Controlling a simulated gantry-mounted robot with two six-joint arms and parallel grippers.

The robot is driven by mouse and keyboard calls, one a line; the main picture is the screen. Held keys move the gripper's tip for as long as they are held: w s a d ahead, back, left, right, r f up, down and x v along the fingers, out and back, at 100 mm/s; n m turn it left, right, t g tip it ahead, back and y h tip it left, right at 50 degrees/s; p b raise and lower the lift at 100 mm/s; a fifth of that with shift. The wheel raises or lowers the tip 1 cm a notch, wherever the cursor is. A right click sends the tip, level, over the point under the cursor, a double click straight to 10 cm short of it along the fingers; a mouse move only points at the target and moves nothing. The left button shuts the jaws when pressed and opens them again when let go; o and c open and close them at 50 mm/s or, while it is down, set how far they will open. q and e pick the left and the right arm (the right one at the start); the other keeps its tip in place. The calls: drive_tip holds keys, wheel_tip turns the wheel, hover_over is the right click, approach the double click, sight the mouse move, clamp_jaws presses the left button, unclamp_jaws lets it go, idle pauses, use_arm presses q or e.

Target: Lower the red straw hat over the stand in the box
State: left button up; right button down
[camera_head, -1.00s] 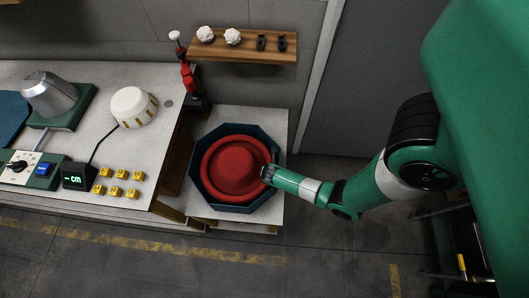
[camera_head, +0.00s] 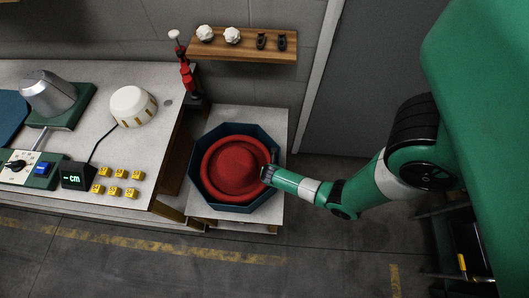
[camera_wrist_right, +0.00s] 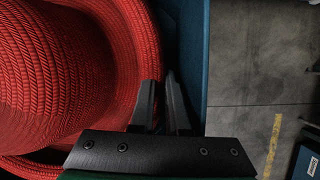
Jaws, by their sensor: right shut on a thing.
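The red straw hat (camera_head: 236,166) lies crown up inside the dark blue octagonal box (camera_head: 204,198), its brim within the box walls. My right gripper (camera_head: 270,170) is at the hat's right edge in the head view. In the right wrist view my right gripper (camera_wrist_right: 163,100) is shut on the brim of the hat (camera_wrist_right: 110,75), next to the blue box wall (camera_wrist_right: 190,45). The stand is hidden, and I cannot tell whether the hat touches it. My left gripper is not in view.
The box is on a pale low table (camera_head: 270,212). A workbench (camera_head: 60,75) with a metal hat block (camera_head: 48,92), a white round form (camera_head: 133,107) and yellow tags stands left. A wooden shelf (camera_head: 244,48) is above.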

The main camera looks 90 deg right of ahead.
drive_tip(key=shift+s+a+f, duration=0.1)
drive_tip(key=shift+f, duration=0.15)
drive_tip(key=c, duration=0.8)
unclamp_jaws()
drive_tip(key=shift+c, duration=0.2)
drive_tip(key=p+v, duration=0.6)
drive_tip(key=v, duration=0.6)
drive_tip(key=shift+r, duration=0.1)
